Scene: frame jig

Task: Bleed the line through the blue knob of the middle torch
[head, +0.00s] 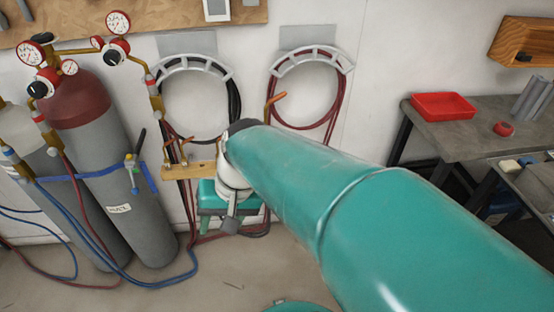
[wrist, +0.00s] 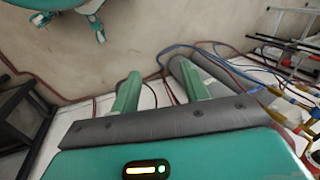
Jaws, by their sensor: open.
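A wooden torch rack (head: 178,172) is on the wall below the left hose hanger in the head view. Thin brass and copper torch parts (head: 182,150) stand at it, and one copper tip (head: 276,101) shows above my arm farther right. My arm covers part of the rack, so I cannot tell which torch is the middle one. I cannot make out a blue knob on any torch. My gripper (wrist: 158,88) is open in the wrist view, with its two green fingers apart and nothing seen between them. In the head view its hand is low beside the rack.
Two gas cylinders, one with a red top (head: 80,98), stand left with gauges and hoses. Coiled hoses hang on two wall hangers (head: 312,60). Hoses trail on the floor. A bench (head: 450,135) with a red tray (head: 442,106) stands right. The floor in front is mostly clear.

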